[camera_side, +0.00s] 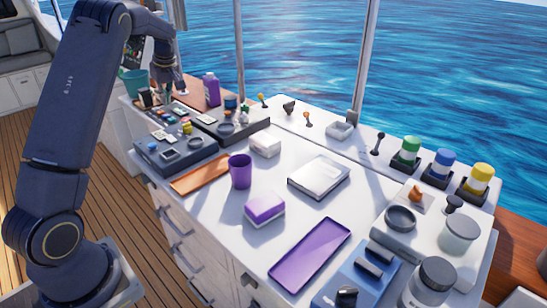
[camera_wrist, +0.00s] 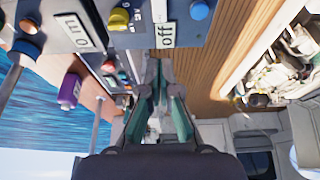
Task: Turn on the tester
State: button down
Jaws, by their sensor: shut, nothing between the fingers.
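The tester cannot be singled out with certainty. In the wrist view a dark panel carries a white label reading "off" (camera_wrist: 166,36), a second white label that seems to read "on" (camera_wrist: 78,32), a yellow knob (camera_wrist: 118,19) between them, and a blue button (camera_wrist: 198,10) above the "off" label. In the side view dark control boxes (camera_side: 152,160) stand at the counter's left end. My gripper (camera_wrist: 157,66) is shut and empty, with its tips near the "off" label in the wrist view. In the side view it hangs over the far left end, where its tips are hard to see.
A purple bottle (camera_side: 211,90) stands close to my gripper. An orange tray (camera_side: 201,175), purple cup (camera_side: 240,171), purple-and-white sponge (camera_side: 264,208) and purple tray (camera_side: 310,254) lie on the white counter. Green, blue and yellow-topped containers (camera_side: 441,168) stand at right. The counter's centre has free room.

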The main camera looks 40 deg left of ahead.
aim_at(171, 138)
jog(key=x, duration=1.4)
jog(key=shift+d+f, duration=0.1)
jog(key=shift+d, duration=0.25)
jog(key=shift+a+f+h, duration=0.3)
jog(key=shift+h, duration=0.1)
jog(key=shift+d, duration=0.3)
jog(key=shift+d+r, duration=0.15)
jog(key=shift+d, duration=0.55)
jog(key=v, duration=1.4)
